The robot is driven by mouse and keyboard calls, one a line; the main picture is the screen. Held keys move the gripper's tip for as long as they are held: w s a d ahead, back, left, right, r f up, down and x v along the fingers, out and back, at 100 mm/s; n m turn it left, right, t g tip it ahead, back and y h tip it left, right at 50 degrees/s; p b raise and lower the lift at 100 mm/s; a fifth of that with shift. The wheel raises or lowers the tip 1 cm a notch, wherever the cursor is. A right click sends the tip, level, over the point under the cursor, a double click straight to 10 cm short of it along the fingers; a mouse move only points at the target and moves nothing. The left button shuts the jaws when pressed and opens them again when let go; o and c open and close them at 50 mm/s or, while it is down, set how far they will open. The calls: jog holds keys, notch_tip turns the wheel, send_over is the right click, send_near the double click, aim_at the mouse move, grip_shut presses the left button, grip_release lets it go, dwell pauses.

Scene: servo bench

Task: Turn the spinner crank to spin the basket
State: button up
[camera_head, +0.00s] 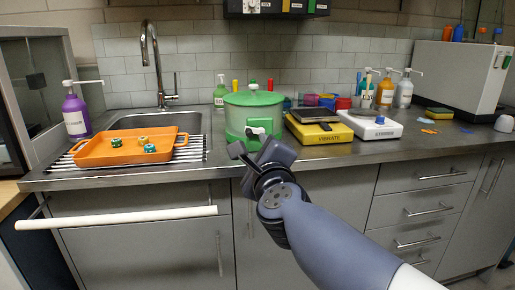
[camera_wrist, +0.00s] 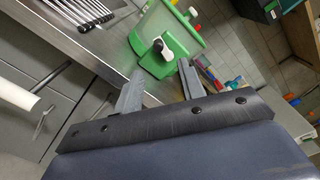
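The spinner is a green round pot with a lid (camera_head: 253,99), standing on the counter right of the sink. I cannot tell which part is the crank. My gripper (camera_head: 245,146) is in front of and below the spinner. In the wrist view its two fingers (camera_wrist: 160,72) are apart with nothing held between them, pointing toward the green body.
Left are an orange tray (camera_head: 98,158) with several small pieces, a purple bottle (camera_head: 75,112) and the tap (camera_head: 152,60). Right are a yellow device (camera_head: 320,135) and a white device (camera_head: 372,127). The counter's front edge lies near my gripper.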

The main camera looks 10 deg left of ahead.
aim_at(250, 135)
jog(key=w+a+n+p, duration=0.1)
jog(key=w+n+p, duration=0.2)
jog(key=n+p, duration=0.3)
jog(key=w+a+n+p, duration=0.1)
jog(key=w+n+p, duration=0.2)
jog(key=n+p, duration=0.4)
jog(key=w+a+n+p, duration=0.1)
jog(key=w+n+p, duration=0.3)
jog(key=n, duration=1.6)
jog(key=shift+a+f+n+h+p, duration=0.15)
jog(key=shift+n+h+p, duration=0.15)
jog(key=shift+p, duration=1.3)
